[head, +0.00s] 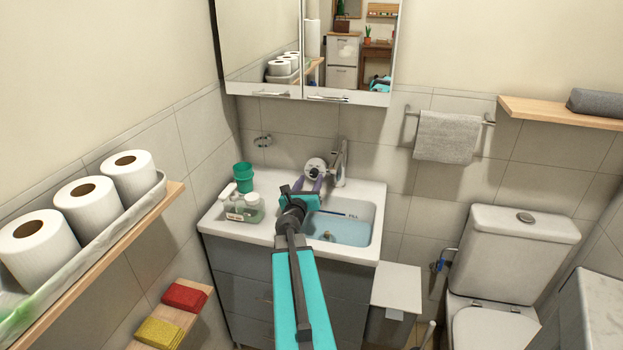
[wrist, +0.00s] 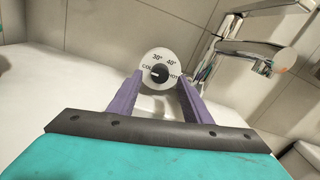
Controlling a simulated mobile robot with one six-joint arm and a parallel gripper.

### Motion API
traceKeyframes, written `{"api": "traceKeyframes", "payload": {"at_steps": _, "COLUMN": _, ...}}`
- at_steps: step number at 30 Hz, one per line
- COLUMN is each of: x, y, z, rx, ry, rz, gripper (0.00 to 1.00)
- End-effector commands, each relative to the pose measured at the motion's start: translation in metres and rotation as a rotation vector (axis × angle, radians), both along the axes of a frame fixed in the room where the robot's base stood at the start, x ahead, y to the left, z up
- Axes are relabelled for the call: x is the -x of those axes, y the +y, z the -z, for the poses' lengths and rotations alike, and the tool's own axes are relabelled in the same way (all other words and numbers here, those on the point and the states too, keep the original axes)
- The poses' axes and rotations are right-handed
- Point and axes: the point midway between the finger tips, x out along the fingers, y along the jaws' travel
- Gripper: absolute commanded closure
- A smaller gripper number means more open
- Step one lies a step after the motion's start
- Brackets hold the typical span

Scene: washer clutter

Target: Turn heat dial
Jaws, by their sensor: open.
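The heat dial is a round white disc (wrist: 160,58) with a dark centre knob (wrist: 159,73). It reads "COLD", "30°", "40°" and "HOT", and a light pointer on the knob points left towards "COLD". In the head view the dial (head: 315,167) stands at the back of the sink, left of the tap. My gripper (wrist: 160,88) is open, with its two purple fingers on either side of the dial's lower part in the wrist view. I cannot tell whether the fingers touch it. In the head view my gripper (head: 312,184) is just in front of the dial.
The chrome tap (head: 340,162) stands close on the right of the dial. A green cup (head: 243,177) and a soap bottle (head: 246,207) stand on the left of the sink counter. The basin (head: 360,210) holds a toothbrush and bluish water. A mirror cabinet (head: 262,45) hangs above.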

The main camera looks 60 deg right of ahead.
Motion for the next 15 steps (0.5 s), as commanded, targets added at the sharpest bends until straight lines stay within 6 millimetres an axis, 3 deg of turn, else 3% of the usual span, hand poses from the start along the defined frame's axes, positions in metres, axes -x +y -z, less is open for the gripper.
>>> {"api": "traceKeyframes", "payload": {"at_steps": 6, "x": -0.005, "y": -0.017, "z": 0.0, "rx": 0.0, "ry": 0.0, "rz": 0.001, "gripper": 0.55}}
{"api": "traceKeyframes", "payload": {"at_steps": 15, "x": -0.007, "y": -0.023, "z": 0.0, "rx": -0.001, "ry": -0.001, "rz": 0.0, "gripper": 0.55}}
